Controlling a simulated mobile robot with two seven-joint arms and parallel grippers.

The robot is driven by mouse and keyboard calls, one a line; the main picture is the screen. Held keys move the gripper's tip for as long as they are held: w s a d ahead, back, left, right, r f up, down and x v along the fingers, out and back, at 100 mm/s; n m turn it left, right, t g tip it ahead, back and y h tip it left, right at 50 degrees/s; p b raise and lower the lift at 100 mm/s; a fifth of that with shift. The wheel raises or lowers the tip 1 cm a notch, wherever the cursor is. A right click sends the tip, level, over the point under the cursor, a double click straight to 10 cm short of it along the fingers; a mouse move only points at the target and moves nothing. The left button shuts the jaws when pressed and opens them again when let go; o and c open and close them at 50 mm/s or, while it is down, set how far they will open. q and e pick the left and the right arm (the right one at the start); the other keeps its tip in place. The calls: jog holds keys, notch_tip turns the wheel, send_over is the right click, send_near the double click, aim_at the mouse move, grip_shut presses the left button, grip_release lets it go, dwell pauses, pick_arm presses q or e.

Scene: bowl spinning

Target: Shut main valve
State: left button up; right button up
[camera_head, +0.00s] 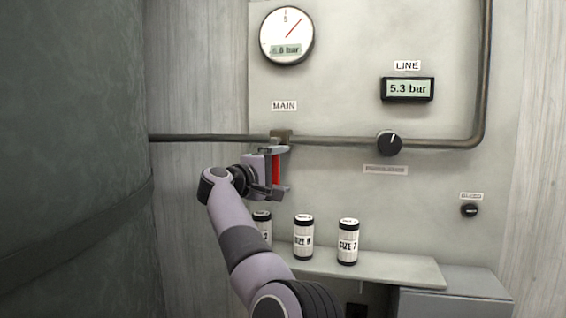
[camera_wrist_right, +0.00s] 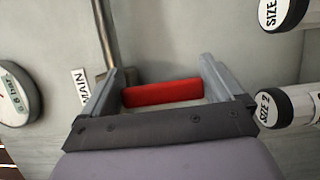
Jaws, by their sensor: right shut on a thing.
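The main valve (camera_head: 281,136) sits on the horizontal pipe under the MAIN label. Its red handle (camera_head: 275,169) hangs down from the valve, across the pipe's line. In the right wrist view the red handle (camera_wrist_right: 162,92) lies between the two fingers. My right gripper (camera_head: 277,172) is at the handle and shut on it. The part of the handle behind the gripper is hidden. My left gripper is not in view.
A dial gauge (camera_head: 287,36) hangs above, its small readout hard to read. The LINE display (camera_head: 407,89) reads 5.3 bar. A black knob (camera_head: 390,142) is on the pipe to the right. Several labelled cans, one marked SIZE 7 (camera_head: 347,242), stand on the shelf (camera_head: 400,268) below the gripper.

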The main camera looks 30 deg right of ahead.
aim_at(275, 172)
jog(key=shift+w+a, duration=0.1)
jog(key=shift+w, duration=0.05)
dwell(0.4)
jog(key=o, duration=1.1)
jog(key=shift+o, duration=0.2)
jog(key=shift+b+v, duration=0.75)
jog(key=shift+v, duration=2.4)
jog(key=shift+a, duration=0.45)
